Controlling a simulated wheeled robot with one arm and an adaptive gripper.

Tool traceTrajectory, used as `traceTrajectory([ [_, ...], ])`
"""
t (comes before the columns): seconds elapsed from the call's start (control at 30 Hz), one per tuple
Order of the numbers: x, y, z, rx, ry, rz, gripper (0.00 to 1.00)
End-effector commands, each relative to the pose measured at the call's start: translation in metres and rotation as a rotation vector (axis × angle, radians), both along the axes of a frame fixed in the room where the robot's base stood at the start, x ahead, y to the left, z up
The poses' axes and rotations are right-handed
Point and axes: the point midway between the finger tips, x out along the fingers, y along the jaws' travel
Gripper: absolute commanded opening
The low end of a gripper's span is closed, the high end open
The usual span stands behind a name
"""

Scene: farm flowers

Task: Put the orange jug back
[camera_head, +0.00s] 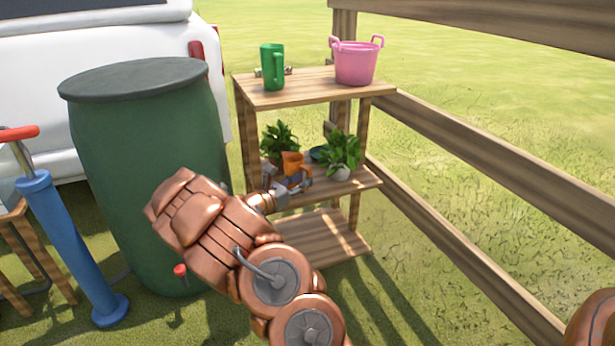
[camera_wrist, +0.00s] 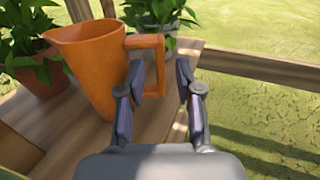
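The orange jug (camera_head: 291,161) is at the middle shelf of the wooden rack (camera_head: 325,187), between two potted plants. In the wrist view the jug (camera_wrist: 95,62) looks upright, with its base at the shelf boards and its handle (camera_wrist: 160,62) toward the right. My gripper (camera_wrist: 160,85) is at the handle, with its fingers apart. The left finger is at the handle's opening and the right finger is outside it, with a gap showing between that finger and the handle. My gripper (camera_head: 290,187) partly covers the jug's lower part in the head view.
Plants (camera_head: 279,140) and (camera_head: 343,152) flank the jug closely. A green jug (camera_head: 272,68) and a pink tub (camera_head: 356,63) stand on the top shelf. A green barrel (camera_head: 145,170) is to the left, and a wooden fence (camera_head: 470,145) runs along the right.

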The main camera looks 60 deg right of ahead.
Motion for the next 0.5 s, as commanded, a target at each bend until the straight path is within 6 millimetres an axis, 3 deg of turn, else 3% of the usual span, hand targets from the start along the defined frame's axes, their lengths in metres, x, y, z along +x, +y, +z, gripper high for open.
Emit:
traceTrajectory([
  [0.3,0.011,0.054,0.001,0.004,0.003,0.004,0.35],
  [0.5,0.015,0.077,0.000,0.003,0.003,0.001,0.35],
])
